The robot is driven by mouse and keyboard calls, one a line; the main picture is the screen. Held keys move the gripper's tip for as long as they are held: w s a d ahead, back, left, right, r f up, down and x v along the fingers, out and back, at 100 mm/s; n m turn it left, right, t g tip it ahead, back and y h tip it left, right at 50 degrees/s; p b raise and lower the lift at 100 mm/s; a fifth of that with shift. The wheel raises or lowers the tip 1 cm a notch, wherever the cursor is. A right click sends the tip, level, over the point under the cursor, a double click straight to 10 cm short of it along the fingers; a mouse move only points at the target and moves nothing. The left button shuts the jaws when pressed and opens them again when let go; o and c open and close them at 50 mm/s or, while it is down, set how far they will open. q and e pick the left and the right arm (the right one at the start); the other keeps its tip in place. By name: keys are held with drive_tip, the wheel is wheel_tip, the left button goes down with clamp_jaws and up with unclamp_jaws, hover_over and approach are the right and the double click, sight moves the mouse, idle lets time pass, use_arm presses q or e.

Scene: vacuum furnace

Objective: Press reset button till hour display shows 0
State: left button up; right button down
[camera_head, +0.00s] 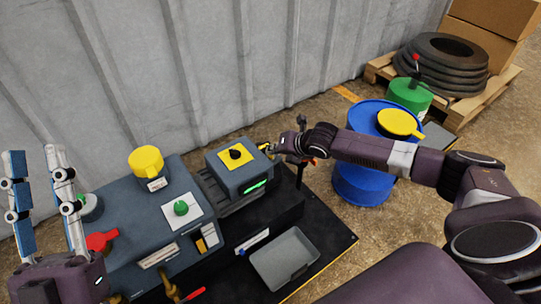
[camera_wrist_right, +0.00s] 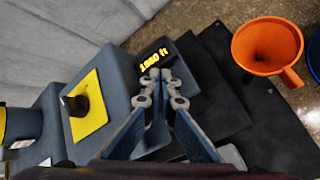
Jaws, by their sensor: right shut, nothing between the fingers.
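The hour display (camera_wrist_right: 153,54) is a dark panel with yellow digits that seem to read about 1000, on the end of a grey control box (camera_head: 238,176). My right gripper (camera_wrist_right: 160,75) is shut and empty, its fingertips just in front of the display's lower edge; I cannot tell whether they touch. In the head view the right gripper (camera_head: 284,146) is at the box's right end, small and partly hidden. I cannot make out a reset button; the fingers cover part of that face. My left gripper (camera_head: 34,155) is open, empty and raised at the far left.
A black knob on a yellow plate (camera_head: 235,155) tops the control box. A larger grey unit (camera_head: 125,213) with yellow, green and red parts stands to its left. A blue barrel (camera_head: 362,182) stands right. The right wrist view shows an orange funnel (camera_wrist_right: 268,48).

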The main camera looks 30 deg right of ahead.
use_arm(q)
drive_tip(key=shift+w+f, duration=0.1)
use_arm(e)
drive_tip(key=shift+f, duration=0.3)
use_arm(q)
drive_tip(key=shift+w, duration=0.1)
idle(0.3)
use_arm(e)
drive_tip(key=shift+r, duration=0.15)
drive_tip(key=shift+r+p, duration=0.35)
drive_tip(key=shift+p, duration=0.3)
drive_tip(key=shift+r, duration=0.2)
use_arm(q)
drive_tip(key=w+f+g+y, duration=0.1)
drive_tip(key=w+f+g, duration=0.1)
drive_tip(key=f, duration=0.3)
drive_tip(key=w+f+g+y+p, duration=0.1)
drive_tip(key=w+f+g, duration=0.2)
drive_tip(key=f, duration=0.2)
drive_tip(key=shift+w+g, duration=0.2)
drive_tip(key=shift+g, duration=0.2)
use_arm(e)
drive_tip(key=shift+r, duration=0.15)
use_arm(q)
drive_tip(key=shift+d+r, duration=0.1)
